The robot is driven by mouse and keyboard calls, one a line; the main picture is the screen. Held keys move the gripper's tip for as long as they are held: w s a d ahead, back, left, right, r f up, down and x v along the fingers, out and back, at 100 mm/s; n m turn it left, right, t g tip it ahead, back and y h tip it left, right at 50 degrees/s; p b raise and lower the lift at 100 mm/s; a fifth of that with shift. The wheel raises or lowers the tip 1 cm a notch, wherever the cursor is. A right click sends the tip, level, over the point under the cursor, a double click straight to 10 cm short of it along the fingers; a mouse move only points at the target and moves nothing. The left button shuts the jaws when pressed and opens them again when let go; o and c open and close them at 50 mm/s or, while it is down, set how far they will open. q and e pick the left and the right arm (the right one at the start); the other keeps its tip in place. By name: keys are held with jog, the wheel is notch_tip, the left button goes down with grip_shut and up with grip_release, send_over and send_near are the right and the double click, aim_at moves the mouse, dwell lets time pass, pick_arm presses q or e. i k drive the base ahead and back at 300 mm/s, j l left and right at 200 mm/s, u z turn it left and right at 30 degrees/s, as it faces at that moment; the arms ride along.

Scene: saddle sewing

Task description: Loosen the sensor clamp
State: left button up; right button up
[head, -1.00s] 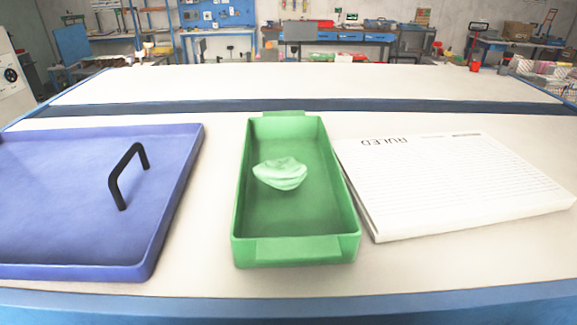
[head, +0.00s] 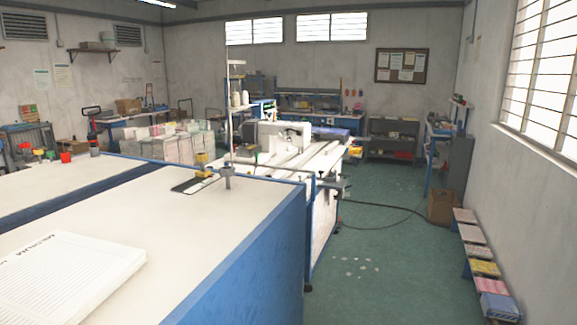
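At the far right corner of the white table, a small grey post with a cross piece (head: 227,177) stands near the edge and looks like a clamp, but it is too small to make out its screw or knob. Beside it, a yellow-topped part (head: 202,164) stands by a dark flat plate (head: 190,184). I cannot tell which of these is the sensor clamp. Neither of my grippers is in view.
The white table (head: 200,225) has a blue side and a pad of ruled paper (head: 75,270) at lower left. Beyond stands a sewing machine table (head: 300,158). Green floor (head: 380,270) is open at right, with a cable (head: 385,207), a cardboard box (head: 443,207) and low stacks along the wall.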

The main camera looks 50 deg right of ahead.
aim_at(226, 171)
jog(key=l+z, duration=0.35)
jog(key=z, duration=0.15)
jog(key=l+z, duration=0.45)
jog(key=k+j+u, duration=0.2)
jog(key=u, duration=0.3)
jog(key=k+j+u, duration=0.15)
jog(key=u, duration=0.3)
jog(key=i+j, duration=0.05)
jog(key=j, duration=0.05)
